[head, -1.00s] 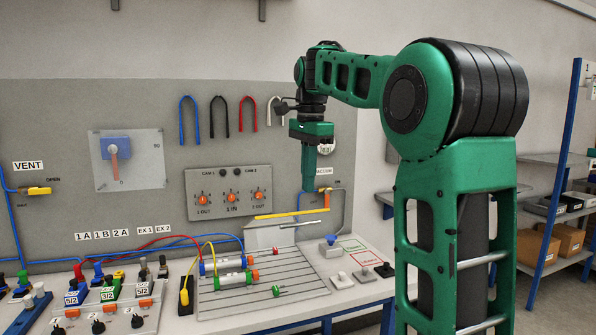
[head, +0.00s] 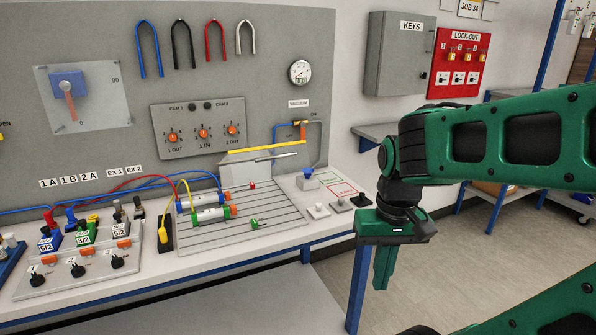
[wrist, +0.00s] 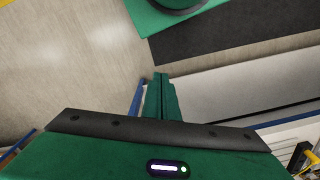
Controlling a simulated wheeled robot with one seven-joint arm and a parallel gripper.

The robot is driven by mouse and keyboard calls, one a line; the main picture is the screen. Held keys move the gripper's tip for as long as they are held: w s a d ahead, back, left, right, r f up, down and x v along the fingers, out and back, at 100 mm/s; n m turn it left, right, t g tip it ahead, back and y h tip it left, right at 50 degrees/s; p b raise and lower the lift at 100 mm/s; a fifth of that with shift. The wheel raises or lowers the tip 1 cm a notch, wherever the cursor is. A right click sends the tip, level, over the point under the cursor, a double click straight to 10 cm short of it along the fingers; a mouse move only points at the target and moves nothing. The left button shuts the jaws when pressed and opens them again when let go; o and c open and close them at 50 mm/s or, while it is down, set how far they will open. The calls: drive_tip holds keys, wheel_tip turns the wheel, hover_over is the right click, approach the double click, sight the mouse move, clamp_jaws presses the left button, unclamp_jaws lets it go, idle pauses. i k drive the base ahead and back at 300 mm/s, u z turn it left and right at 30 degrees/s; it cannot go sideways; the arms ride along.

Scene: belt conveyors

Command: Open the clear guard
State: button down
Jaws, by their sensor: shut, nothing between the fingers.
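A pale, see-through-looking panel (head: 262,167) with a yellow bar (head: 278,146) along its top stands at the back of the slotted plate on the bench; it looks like the clear guard, though I cannot tell its hinge or exact position. A thin silver rod (head: 277,157) lies across it. My gripper (head: 381,287) points down in front of the bench's right end, over the floor, well apart from the panel. Its fingers are together and empty, and they also show closed in the wrist view (wrist: 160,78).
The slotted plate (head: 240,225) carries two cylinders (head: 208,216) with hoses. Valves and switches stand at left. A small blue-topped block (head: 307,180) and several buttons sit at right. A red lock-out board (head: 460,64) hangs on the wall.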

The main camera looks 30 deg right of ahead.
sight(263, 154)
drive_tip(key=z, duration=1.2)
drive_tip(key=k, duration=1.25)
drive_tip(key=u, duration=1.4)
drive_tip(key=i, duration=1)
drive_tip(key=z, duration=0.05)
